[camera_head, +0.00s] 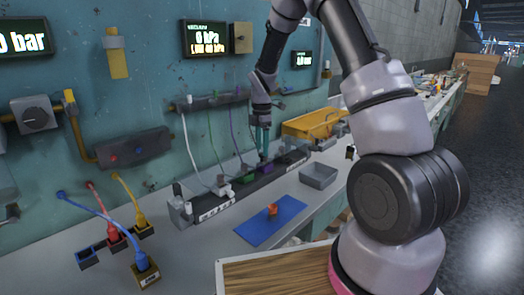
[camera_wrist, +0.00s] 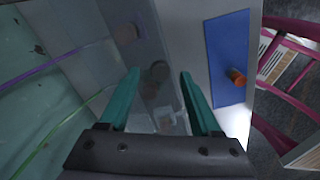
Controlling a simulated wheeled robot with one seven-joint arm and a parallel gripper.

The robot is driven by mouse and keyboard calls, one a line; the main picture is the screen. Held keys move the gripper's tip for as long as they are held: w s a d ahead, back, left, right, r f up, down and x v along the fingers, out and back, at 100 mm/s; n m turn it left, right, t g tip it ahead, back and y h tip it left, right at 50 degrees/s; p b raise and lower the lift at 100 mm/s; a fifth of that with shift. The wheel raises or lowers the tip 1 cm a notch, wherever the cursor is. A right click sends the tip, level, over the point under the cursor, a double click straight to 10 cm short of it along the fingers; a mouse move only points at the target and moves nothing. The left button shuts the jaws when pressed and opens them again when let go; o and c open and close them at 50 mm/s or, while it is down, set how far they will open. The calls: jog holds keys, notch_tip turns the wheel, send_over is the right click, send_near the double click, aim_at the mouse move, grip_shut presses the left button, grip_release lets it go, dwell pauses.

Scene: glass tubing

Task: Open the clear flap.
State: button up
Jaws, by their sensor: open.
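The clear flap (camera_wrist: 142,50) shows in the wrist view as a see-through panel over the dark strip on the bench, with blurred round shapes behind it. Its edges are faint, and I cannot pick it out in the head view. My gripper (camera_head: 262,148) points down above the strip, near the purple tube. In the wrist view my gripper (camera_wrist: 159,74) has its two teal fingers well apart, with nothing held between them. The panel lies beyond and between the fingertips; I cannot tell whether they touch it.
A blue mat (camera_head: 271,222) with an orange piece (camera_head: 272,209) lies in front of the strip. A grey tray (camera_head: 318,175) and a yellow bin (camera_head: 312,124) stand to the right. Purple and green tubes (camera_wrist: 68,60) run left of my fingers. Colored plugs (camera_head: 115,236) stand at left.

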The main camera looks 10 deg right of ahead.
jog(key=shift+f, duration=0.85)
grip_shut()
dwell(0.8)
